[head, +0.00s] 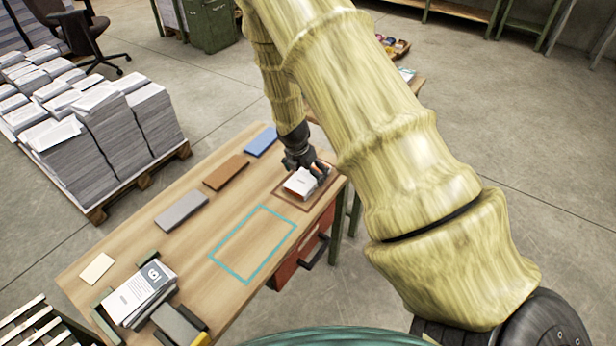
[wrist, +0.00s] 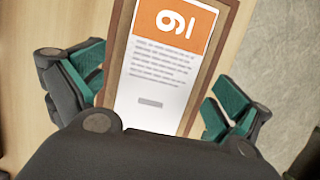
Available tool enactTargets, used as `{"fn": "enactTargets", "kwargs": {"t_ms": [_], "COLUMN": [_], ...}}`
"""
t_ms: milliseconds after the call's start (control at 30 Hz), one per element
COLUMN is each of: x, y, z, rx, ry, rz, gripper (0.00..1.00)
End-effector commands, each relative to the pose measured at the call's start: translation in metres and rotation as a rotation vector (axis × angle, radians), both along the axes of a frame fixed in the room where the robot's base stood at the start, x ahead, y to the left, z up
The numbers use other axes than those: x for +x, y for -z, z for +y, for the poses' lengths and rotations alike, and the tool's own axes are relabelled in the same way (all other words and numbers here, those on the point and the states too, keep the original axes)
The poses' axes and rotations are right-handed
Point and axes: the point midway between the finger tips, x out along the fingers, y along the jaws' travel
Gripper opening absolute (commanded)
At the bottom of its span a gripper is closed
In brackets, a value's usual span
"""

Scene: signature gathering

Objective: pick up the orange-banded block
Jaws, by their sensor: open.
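The orange-banded block (wrist: 150,85) is a white paper block with printed lines and an orange band at its top end in the wrist view. In the head view its white top (head: 299,184) shows at the table's right end, partly hidden by my gripper (head: 308,172). It lies inside a brown-rimmed tray (head: 286,199), whose rim also shows along both sides in the wrist view (wrist: 118,52). My gripper (wrist: 157,97) is open, with one teal-padded finger on each side of the block. Both fingers look apart from it.
A teal outline (head: 246,280) marks bare table. Grey (head: 181,210), brown (head: 226,172) and blue (head: 261,141) flat pieces lie along the far side. A holder with a grey-banded block (head: 140,293) and a cream card (head: 97,268) are at the left end. Paper stacks (head: 110,130) stand beyond.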

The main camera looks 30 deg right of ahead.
Motion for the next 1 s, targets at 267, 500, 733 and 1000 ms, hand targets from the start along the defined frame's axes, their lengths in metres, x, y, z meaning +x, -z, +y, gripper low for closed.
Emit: {"fn": "enactTargets", "kwargs": {"t_ms": [267, 500, 733, 1000], "x": [0.0011, 0.0011, 0.0012, 0.0013], "y": [0.0119, 0.0120, 0.0120, 0.0114], "z": [-0.0036, -0.0034, -0.0033, -0.0034], "rx": [0.000, 0.000, 0.000, 0.000], "ry": [0.000, 0.000, 0.000, 0.000], "rz": [0.000, 0.000, 0.000, -0.001], "gripper": [1.00, 0.91, 0.49, 0.44]}}
